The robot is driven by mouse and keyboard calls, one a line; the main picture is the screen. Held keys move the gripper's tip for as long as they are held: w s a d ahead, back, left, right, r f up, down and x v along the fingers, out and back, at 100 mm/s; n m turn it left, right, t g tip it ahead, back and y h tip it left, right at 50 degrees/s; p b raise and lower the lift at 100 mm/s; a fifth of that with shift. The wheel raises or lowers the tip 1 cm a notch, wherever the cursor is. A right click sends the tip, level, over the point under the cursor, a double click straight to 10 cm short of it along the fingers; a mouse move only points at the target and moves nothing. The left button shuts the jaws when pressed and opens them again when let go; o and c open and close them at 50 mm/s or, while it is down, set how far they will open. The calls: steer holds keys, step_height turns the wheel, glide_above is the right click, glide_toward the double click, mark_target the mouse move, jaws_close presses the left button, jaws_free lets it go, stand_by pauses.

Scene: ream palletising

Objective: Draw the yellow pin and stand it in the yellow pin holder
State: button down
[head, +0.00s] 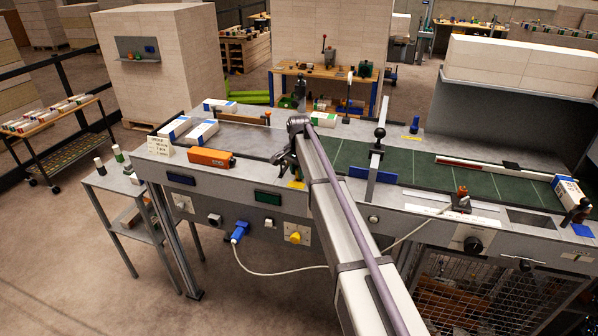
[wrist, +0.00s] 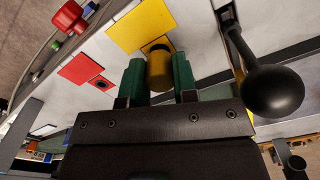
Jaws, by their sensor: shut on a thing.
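My gripper (wrist: 158,80) has its two green fingers closed on the yellow pin (wrist: 160,70), one on each side of it, in the wrist view. In the head view the yellow plate (head: 297,184) shows as a small patch beside my arm, and the arm hides the pin.
A red plate (wrist: 78,68) with a dark hole and a red knob (wrist: 70,17) lie to the left. A black ball-ended handle (wrist: 272,92) stands close on the right. An orange box (head: 211,158) and white reams (head: 202,133) lie on the bench's left part.

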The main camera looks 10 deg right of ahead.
steer(key=shift+f+b, duration=0.4)
steer(key=shift+f, duration=0.1)
steer(key=c, duration=0.8)
jaws_free()
steer(key=shift+r, duration=0.1)
step_height(320, 180, up, 11)
steer(key=p, duration=1.1)
